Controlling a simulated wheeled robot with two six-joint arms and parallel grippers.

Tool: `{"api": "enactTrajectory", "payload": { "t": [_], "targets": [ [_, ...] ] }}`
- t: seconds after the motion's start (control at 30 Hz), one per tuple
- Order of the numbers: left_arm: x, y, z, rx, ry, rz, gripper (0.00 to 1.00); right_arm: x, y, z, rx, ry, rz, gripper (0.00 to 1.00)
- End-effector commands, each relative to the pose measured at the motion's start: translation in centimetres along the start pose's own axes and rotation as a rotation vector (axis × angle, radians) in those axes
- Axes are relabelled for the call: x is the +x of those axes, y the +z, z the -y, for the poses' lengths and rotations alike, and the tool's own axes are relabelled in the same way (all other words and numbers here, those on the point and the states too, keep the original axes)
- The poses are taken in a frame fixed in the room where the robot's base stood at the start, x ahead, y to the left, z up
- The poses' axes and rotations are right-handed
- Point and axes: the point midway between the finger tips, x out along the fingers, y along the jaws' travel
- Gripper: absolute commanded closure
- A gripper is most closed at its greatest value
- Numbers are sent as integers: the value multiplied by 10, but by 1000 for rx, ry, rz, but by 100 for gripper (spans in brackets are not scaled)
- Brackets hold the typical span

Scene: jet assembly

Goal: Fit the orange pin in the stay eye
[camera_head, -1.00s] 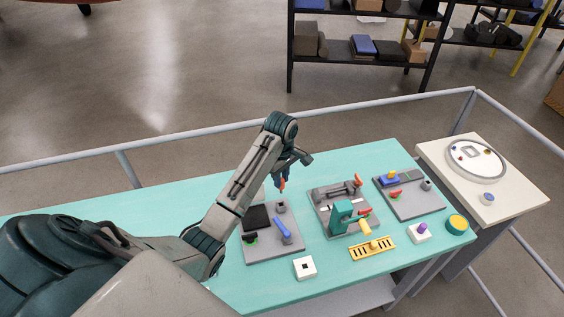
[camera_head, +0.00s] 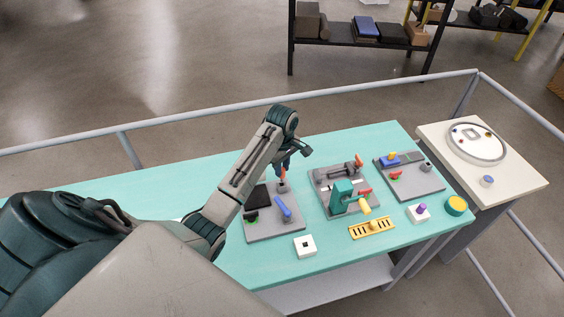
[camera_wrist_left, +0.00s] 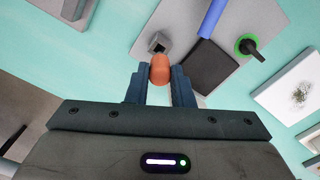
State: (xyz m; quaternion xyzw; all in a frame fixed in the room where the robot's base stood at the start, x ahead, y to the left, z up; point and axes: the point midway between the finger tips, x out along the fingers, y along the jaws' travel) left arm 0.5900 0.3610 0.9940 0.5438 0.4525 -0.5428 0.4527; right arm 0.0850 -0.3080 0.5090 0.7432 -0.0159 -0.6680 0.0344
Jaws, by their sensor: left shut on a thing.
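The orange pin (camera_wrist_left: 160,68) is held between the two fingers of my left gripper (camera_wrist_left: 160,84) in the left wrist view. In the head view the pin (camera_head: 283,174) hangs below my left gripper (camera_head: 284,166), over the back part of the left grey board (camera_head: 269,236). A small grey block with a dark opening (camera_wrist_left: 158,40), which looks like the stay eye, is just past the pin's end in the wrist view. It also shows under the pin in the head view (camera_head: 283,187). I cannot tell whether pin and block touch. My right gripper is not in view.
The left board also carries a blue bar (camera_head: 284,208), a black pad (camera_head: 256,196) and a green-ringed knob. The middle board (camera_head: 330,207) and right board (camera_head: 424,188) hold other parts. A white block (camera_head: 305,246) and yellow slotted strip (camera_head: 371,228) lie in front.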

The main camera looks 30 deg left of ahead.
Motion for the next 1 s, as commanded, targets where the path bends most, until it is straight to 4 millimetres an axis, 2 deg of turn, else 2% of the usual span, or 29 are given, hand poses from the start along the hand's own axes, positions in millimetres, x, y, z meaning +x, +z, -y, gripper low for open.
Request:
{"api": "enactTrajectory", "payload": {
  "t": [0.3, 0.5, 1.0],
  "targets": [
    [26, 0, 0, 0, -1, 0, 96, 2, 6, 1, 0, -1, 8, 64],
    [35, 0, 0, 0, -1, 1, 96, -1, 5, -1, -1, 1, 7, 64],
    [41, 0, 0, 1, 0, 0, 96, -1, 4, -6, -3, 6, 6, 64]
  ]
}}
